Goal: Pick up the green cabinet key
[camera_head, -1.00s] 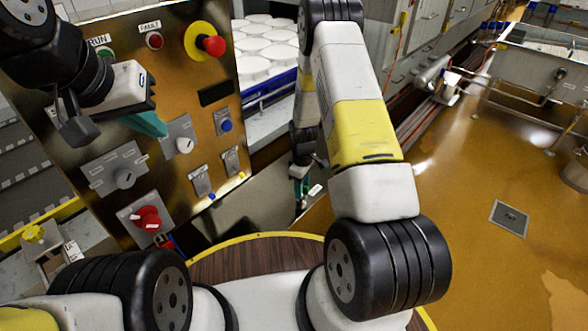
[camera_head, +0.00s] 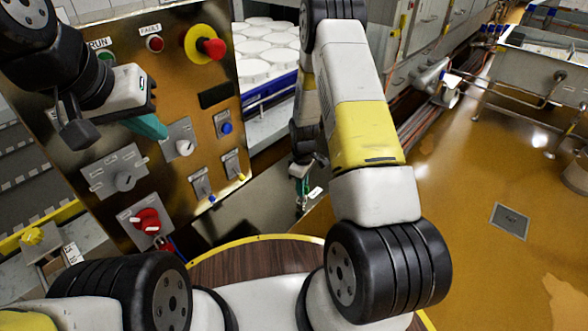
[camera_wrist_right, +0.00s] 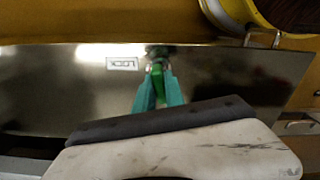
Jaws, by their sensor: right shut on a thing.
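My right gripper (camera_head: 302,186) is low beside the lower right edge of the control panel in the head view. In the right wrist view, its teal fingers (camera_wrist_right: 158,92) are closed together on the green key (camera_wrist_right: 157,72). The key is mostly hidden between the fingertips, and its far end meets a dark spot on a metal surface. A white LOCK label (camera_wrist_right: 123,64) is beside it. My left gripper (camera_head: 149,126) is in front of the control panel, near a grey rotary switch. Its teal fingers are seen from the side, so their gap is hidden.
The control panel (camera_head: 214,97) carries a red emergency button (camera_head: 214,48), a red rotary knob (camera_head: 147,221) and several switches. White round moulds (camera_head: 252,69) stand behind it. A yellow-rimmed round wooden surface (camera_head: 240,262) is in front. Brown floor (camera_head: 455,220) is open at right.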

